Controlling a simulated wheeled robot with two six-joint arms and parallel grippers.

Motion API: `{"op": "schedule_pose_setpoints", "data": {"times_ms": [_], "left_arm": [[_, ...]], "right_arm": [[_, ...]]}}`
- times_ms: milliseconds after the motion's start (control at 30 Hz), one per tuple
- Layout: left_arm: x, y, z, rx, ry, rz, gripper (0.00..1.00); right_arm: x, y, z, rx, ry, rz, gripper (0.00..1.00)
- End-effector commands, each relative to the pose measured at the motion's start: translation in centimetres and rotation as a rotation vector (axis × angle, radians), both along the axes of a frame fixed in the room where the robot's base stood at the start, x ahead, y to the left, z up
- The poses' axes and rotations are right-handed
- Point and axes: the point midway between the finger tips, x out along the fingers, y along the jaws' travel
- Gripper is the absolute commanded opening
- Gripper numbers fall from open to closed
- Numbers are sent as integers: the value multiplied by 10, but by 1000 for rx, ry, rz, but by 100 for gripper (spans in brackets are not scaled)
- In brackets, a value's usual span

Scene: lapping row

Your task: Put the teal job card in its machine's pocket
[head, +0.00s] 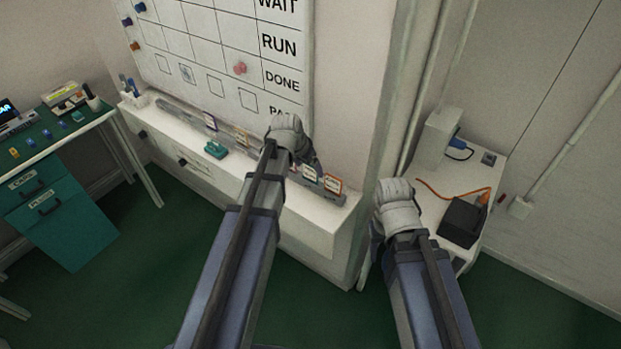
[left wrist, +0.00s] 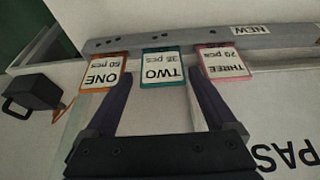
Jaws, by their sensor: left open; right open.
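The teal job card (left wrist: 162,70), marked TWO, 35 pcs, hangs on a grey rail (left wrist: 200,40) in the left wrist view, upside down there. An orange card ONE (left wrist: 101,74) is to its left and a pink card THREE (left wrist: 224,62) to its right. My left gripper (left wrist: 160,80) is open, its fingers on either side of the teal card's lower part; I cannot tell whether they touch it. In the head view my left gripper (head: 308,160) is at the rail, and I cannot make out the teal card. My right gripper (head: 378,238) is open, empty, beside the white side table.
A whiteboard (head: 200,45) with RUN and DONE rows stands above the white ledge (head: 330,215). A teal object (head: 215,149) lies on the ledge. The white side table (head: 485,175) holds a black box (head: 463,222) and cable. A teal-topped desk (head: 45,135) is at left.

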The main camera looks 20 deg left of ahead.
Motion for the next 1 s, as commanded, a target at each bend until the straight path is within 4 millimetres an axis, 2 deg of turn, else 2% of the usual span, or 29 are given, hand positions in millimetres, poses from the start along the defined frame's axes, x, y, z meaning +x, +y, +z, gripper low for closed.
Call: {"op": "schedule_pose_setpoints", "data": {"times_ms": [400,733,1000], "left_arm": [[15,-2,-46,0,0,-1,90],[17,-3,-47,0,0,0,90],[17,-3,-48,0,0,0,60]], "right_arm": [[0,0,-45,0,0,0,50],[0,0,-47,0,0,0,50],[0,0,-47,0,0,0,50]]}}
